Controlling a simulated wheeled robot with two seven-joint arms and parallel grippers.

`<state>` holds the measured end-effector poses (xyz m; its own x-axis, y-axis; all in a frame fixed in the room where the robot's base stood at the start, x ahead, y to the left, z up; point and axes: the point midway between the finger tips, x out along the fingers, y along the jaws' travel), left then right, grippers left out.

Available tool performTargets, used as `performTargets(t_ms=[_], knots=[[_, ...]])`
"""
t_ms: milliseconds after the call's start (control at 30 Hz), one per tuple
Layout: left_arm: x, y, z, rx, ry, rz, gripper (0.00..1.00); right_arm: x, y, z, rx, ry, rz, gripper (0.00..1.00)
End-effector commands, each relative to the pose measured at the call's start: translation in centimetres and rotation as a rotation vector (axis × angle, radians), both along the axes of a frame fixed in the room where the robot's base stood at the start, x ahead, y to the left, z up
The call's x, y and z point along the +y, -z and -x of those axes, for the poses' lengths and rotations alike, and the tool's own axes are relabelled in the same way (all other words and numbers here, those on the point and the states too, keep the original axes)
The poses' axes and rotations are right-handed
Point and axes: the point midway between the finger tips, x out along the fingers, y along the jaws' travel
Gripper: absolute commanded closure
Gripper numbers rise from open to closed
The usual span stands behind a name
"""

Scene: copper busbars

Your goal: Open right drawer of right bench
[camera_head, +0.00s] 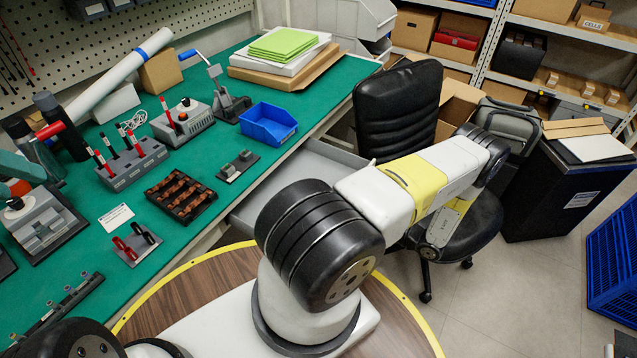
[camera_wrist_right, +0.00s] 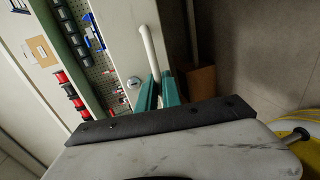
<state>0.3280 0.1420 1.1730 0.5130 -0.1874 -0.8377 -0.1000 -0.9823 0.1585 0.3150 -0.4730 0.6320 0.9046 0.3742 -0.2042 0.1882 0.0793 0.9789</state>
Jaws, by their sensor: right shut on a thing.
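The bench (camera_head: 75,230) has a green top and runs along the left of the head view. A grey drawer (camera_head: 335,154) stands pulled out from under its right edge, partly hidden by my right arm. In the right wrist view, a pale drawer front (camera_wrist_right: 122,38) with a round lock (camera_wrist_right: 133,83) carries a white bar handle (camera_wrist_right: 152,48). My right gripper (camera_wrist_right: 158,92) has its teal fingers shut on this handle near its lower end. In the head view the right gripper is hidden.
A black office chair (camera_head: 397,105) stands close to the drawer, behind my right arm. A dark bin (camera_head: 560,195) and a blue crate (camera_head: 612,255) are at the right. Tools, a blue tray (camera_head: 268,124) and a parts tray (camera_head: 180,196) crowd the bench top. Open floor lies at lower right.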

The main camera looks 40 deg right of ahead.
Motion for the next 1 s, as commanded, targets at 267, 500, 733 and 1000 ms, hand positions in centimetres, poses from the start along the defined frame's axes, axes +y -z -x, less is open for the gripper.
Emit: performTargets(t_ms=[267,500,733,1000], knots=[[0.00,0.00,0.00,0.000,0.000,0.000,0.64,-0.50,0.10,1.40,0.002,-0.001,0.001,1.00],[0.00,0.00,0.00,0.000,0.000,0.000,0.64,-0.53,0.10,1.43,0.002,-0.001,0.000,1.00],[0.00,0.00,0.00,0.000,0.000,0.000,0.64,-0.53,0.08,1.39,0.002,0.000,0.001,0.70],[0.00,0.00,0.00,0.000,0.000,0.000,0.64,-0.59,0.02,1.39,0.001,0.000,0.000,0.70]])
